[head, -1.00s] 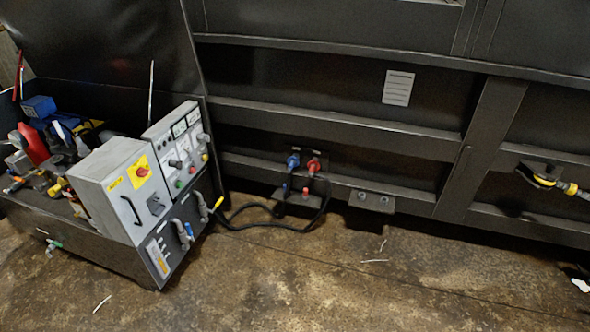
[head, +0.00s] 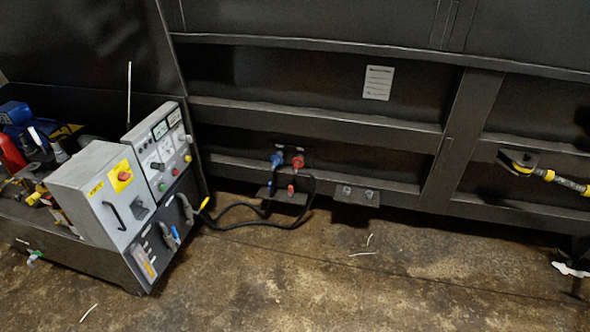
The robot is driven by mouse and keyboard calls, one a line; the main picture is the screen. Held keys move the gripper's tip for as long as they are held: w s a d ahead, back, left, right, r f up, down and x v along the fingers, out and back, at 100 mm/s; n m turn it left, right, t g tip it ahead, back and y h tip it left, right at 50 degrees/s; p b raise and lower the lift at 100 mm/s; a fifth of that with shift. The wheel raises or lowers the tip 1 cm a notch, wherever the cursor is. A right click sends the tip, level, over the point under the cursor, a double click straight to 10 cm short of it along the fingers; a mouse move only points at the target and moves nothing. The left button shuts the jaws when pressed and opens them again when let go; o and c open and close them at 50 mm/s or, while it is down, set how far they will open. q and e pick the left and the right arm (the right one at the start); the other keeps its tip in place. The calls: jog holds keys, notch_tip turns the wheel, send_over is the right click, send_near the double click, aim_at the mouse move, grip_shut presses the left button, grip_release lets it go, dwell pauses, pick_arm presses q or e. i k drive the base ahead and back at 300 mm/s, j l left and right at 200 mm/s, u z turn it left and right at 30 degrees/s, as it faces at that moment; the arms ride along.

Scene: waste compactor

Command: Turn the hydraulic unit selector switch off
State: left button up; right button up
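The hydraulic unit (head: 95,262) stands at the left in the head view. On it is a grey control box (head: 82,190) with a black handle on its front. Beside the box is a sloped panel (head: 160,150) with gauges, a dark selector knob (head: 157,166) and several coloured buttons. The setting of that knob cannot be read. Neither of my grippers is in view.
The dark compactor wall (head: 310,110) runs behind the unit. Blue and red hose couplings (head: 287,160) sit low on it, with black hoses (head: 265,222) on the floor. The brown floor (head: 330,285) in front and to the right is mostly clear, with small litter.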

aim_at(161, 167)
jog(key=i+l+u, duration=0.1)
jog(key=i+u, duration=0.15)
jog(key=u, duration=0.25)
jog(key=i+l+u, duration=0.2)
jog(key=u, duration=0.3)
